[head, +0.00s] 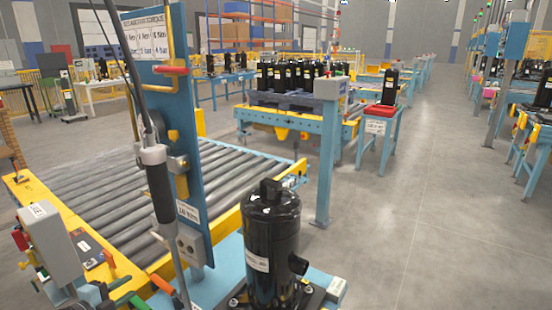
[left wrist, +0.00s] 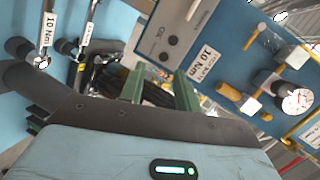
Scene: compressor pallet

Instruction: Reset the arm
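My left gripper (head: 130,291) is low at the left of the head view, beside a grey control box and the yellow-edged conveyor. Its two green fingers also show in the left wrist view (left wrist: 160,92), standing apart with nothing visibly held between them. Tools with 10 Nm labels (left wrist: 66,46) and a blue panel (left wrist: 225,65) with a gauge (left wrist: 297,98) lie beyond the fingers in that view. My right gripper is in neither view.
A black compressor (head: 272,245) stands upright at the front centre. A black-handled tool (head: 158,185) hangs before the blue post panel (head: 190,120). The roller conveyor (head: 130,205) lies behind, and more compressors stand on a pallet (head: 290,99).

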